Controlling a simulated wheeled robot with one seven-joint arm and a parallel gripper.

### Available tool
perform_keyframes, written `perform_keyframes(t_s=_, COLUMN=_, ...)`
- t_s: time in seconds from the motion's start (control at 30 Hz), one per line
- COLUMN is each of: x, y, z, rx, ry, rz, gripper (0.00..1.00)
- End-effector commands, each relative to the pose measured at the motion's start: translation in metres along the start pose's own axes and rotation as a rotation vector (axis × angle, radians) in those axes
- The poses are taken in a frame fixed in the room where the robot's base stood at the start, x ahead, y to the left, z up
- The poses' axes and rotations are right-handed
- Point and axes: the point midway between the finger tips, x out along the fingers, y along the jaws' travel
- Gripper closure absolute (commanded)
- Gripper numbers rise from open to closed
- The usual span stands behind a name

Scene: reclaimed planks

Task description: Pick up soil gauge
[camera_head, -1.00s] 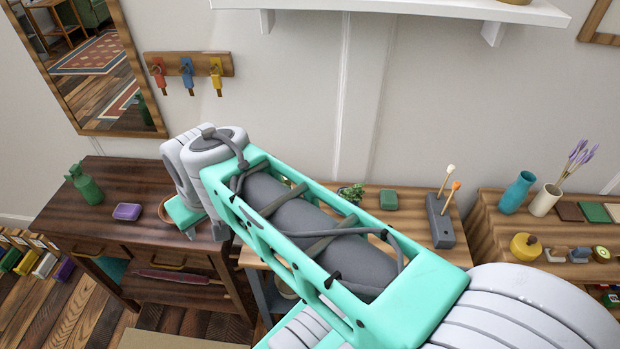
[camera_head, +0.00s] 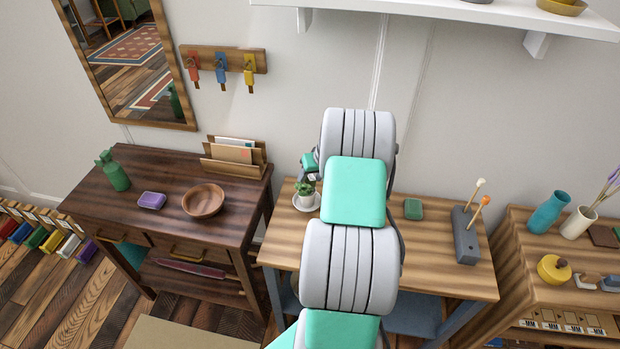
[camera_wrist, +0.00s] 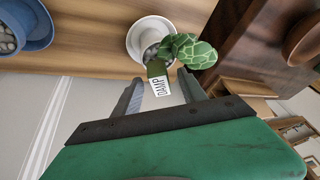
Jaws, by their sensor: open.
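The soil gauge (camera_wrist: 157,72) shows in the wrist view as a green stake with a white label reading "DAMP". It stands in a small white pot (camera_wrist: 140,40) beside a patterned green plant (camera_wrist: 193,51). My gripper (camera_wrist: 160,82) is open, with its two grey fingers on either side of the gauge's label end. I cannot tell whether a finger touches it. In the head view the plant (camera_head: 306,187) and its white saucer (camera_head: 298,203) sit at the left of the middle table, partly behind my arm. The gauge cannot be made out there.
A wooden bowl (camera_head: 204,200), a letter rack (camera_head: 233,157), a purple block (camera_head: 152,200) and a green bottle (camera_head: 115,172) stand on the dark desk. A green block (camera_head: 413,208) and a grey holder (camera_head: 466,236) stand on the middle table. A blue pot (camera_wrist: 40,39) shows in the wrist view.

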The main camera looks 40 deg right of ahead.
Motion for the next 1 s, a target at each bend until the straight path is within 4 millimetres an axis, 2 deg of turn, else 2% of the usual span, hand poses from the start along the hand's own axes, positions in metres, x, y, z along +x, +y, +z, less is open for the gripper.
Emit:
perform_keyframes(t_s=0.23, x=0.0060, y=-0.0002, z=0.0000, rx=-0.001, ry=0.000, rz=0.001, gripper=0.51)
perform_keyframes(t_s=0.83, x=0.0054, y=-0.0003, z=0.0000, rx=-0.001, ry=0.000, rz=0.001, gripper=0.99)
perform_keyframes(t_s=1.0, x=0.0054, y=-0.0003, z=-0.0001, rx=-0.001, ry=0.000, rz=0.001, gripper=1.00)
